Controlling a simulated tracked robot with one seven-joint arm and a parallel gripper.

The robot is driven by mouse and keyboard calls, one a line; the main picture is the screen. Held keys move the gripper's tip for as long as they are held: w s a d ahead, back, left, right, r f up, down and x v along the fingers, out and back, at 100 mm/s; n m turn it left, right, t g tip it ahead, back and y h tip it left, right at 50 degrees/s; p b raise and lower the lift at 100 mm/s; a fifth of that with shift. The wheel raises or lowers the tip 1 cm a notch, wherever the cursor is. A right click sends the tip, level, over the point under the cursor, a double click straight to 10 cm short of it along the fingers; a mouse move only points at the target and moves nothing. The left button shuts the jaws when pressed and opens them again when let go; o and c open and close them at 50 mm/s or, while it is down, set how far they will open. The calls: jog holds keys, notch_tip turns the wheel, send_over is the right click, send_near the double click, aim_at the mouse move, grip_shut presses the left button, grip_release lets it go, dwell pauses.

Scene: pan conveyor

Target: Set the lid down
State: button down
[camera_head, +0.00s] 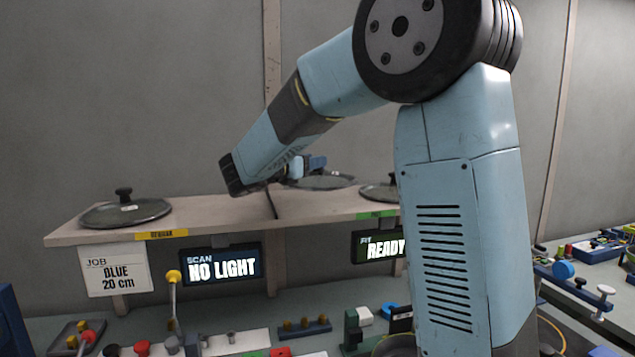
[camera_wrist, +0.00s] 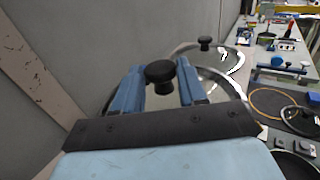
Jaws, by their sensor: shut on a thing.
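My gripper (camera_head: 314,164) is at the back of the wooden shelf, its blue fingers shut on the black knob of a glass lid (camera_head: 325,182). In the wrist view my gripper (camera_wrist: 158,80) has the knob (camera_wrist: 160,72) between its fingers, with the lid's glass spreading below. The lid looks about level; I cannot tell whether it touches the shelf (camera_head: 235,210). A second glass lid (camera_head: 125,212) lies at the shelf's left end, knob up. A third lid (camera_head: 378,192) lies to the right, partly hidden by my arm.
A "JOB BLUE 20 cm" card (camera_head: 115,270), a "NO LIGHT" screen (camera_head: 222,267) and a "READY" screen (camera_head: 380,246) hang at the shelf's front. Below is a bench crowded with small fixtures. The grey wall stands close behind. Bare shelf shows right of the left lid.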

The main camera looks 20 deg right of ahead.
jog(key=shift+w+d+f, duration=0.2)
jog(key=shift+w+f, duration=0.2)
jog(key=shift+f, duration=0.1)
jog(key=shift+w+d+f, duration=0.2)
jog(key=shift+w+f, duration=0.15)
jog(key=shift+f, duration=0.15)
jog(key=shift+w+d+f, duration=0.1)
jog(key=shift+w+f, duration=0.05)
jog(key=shift+f, duration=0.8)
jog(key=shift+w+d+f, duration=0.1)
jog(key=shift+f, duration=0.8)
jog(key=c, duration=0.6)
grip_release()
